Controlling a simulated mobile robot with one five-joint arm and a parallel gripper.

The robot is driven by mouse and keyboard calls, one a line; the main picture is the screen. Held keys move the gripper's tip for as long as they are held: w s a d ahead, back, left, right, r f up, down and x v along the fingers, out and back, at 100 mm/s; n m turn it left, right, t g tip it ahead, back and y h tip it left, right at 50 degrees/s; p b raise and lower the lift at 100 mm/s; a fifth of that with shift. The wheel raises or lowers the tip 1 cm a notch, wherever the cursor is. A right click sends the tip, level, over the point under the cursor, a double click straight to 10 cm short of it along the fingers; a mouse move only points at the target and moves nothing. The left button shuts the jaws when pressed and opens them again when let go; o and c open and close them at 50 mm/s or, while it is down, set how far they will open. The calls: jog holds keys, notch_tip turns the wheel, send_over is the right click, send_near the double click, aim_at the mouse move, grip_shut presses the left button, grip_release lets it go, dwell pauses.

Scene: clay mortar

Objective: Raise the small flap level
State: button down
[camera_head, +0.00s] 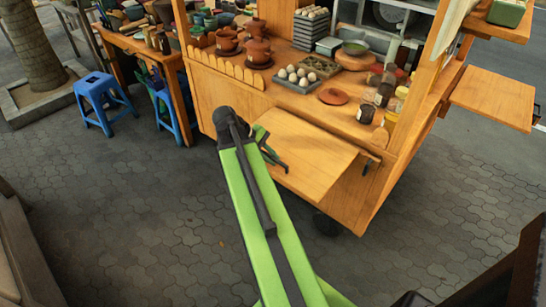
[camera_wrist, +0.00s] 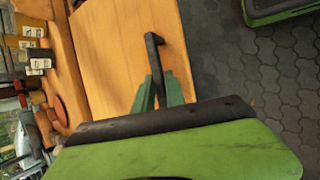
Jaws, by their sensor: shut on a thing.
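The small flap (camera_head: 315,160) is a plain wooden panel on the front of the food cart, below the counter edge. It juts out toward me and seems to slope down a little; its exact angle is hard to tell. The flap fills the upper middle of the wrist view (camera_wrist: 125,55). A dark bar handle (camera_wrist: 152,48) is at its outer edge. My gripper (camera_head: 272,152), with green fingers, is at the flap's left side and shut on this handle. The fingers show in the wrist view (camera_wrist: 156,88), partly hidden behind my wrist.
The counter behind the flap holds an egg tray (camera_head: 297,79), spice jars (camera_head: 384,94) and clay pots (camera_head: 258,52). A second wooden flap (camera_head: 492,98) sticks out at the right. Blue stools (camera_head: 103,100) stand at the left. The paved ground before the cart is clear.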

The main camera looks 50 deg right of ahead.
jog(key=shift+s+d+r+p, duration=0.1)
jog(key=shift+d+r+p, duration=0.1)
jog(key=shift+r+p, duration=0.45)
jog(key=shift+s+d+r+p, duration=0.1)
jog(key=shift+d+r+p, duration=0.15)
jog(key=shift+r, duration=0.6)
jog(key=c, duration=1.4)
grip_release()
jog(key=shift+c, duration=0.2)
jog(key=shift+a, duration=0.1)
jog(key=p+v, duration=1.4)
jog(key=v, duration=0.3)
jog(key=shift+w, duration=0.15)
